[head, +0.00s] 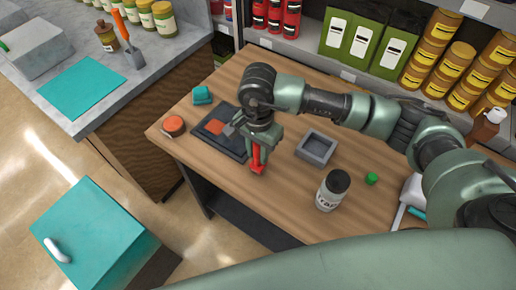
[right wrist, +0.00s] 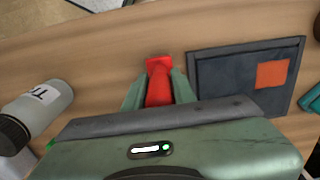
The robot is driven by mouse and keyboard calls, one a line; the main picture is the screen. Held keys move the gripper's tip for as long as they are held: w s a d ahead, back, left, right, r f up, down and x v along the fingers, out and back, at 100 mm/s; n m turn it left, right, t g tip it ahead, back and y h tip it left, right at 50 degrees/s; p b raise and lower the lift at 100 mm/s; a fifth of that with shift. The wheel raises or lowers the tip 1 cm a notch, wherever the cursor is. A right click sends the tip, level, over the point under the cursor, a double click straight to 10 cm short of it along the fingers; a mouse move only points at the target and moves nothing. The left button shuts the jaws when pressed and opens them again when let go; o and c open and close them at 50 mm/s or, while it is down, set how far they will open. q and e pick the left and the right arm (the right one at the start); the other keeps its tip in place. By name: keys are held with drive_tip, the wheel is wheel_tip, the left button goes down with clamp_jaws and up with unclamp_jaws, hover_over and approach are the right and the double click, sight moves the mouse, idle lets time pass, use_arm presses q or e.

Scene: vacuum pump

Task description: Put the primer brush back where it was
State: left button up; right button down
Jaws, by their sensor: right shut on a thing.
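The primer brush (head: 257,160) appears as a red-handled thing in the head view, hanging upright below my right gripper over the wooden table. My right gripper (head: 262,143) is shut on it, to the right of the dark mat. In the right wrist view the red handle (right wrist: 158,82) sits between the two green fingers; the far end is hidden by the gripper. I cannot tell whether it touches the table. An open grey square tray (head: 301,153) stands on the table to the right of the gripper. My left gripper is not in view.
A dark mat (head: 235,151) with an orange square lies left of the gripper. A round orange tin (head: 173,126) and teal block (head: 202,95) are at the left. The front table edge is clear.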

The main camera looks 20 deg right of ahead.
drive_tip(key=shift+f, duration=0.2)
drive_tip(key=c, duration=1.1)
unclamp_jaws()
drive_tip(key=shift+c, duration=0.2)
drive_tip(key=shift+r, duration=0.35)
wheel_tip(320, 180, up, 11)
drive_tip(key=b, duration=0.3)
drive_tip(key=shift+f, duration=0.15)
drive_tip(key=shift+r, duration=0.5)
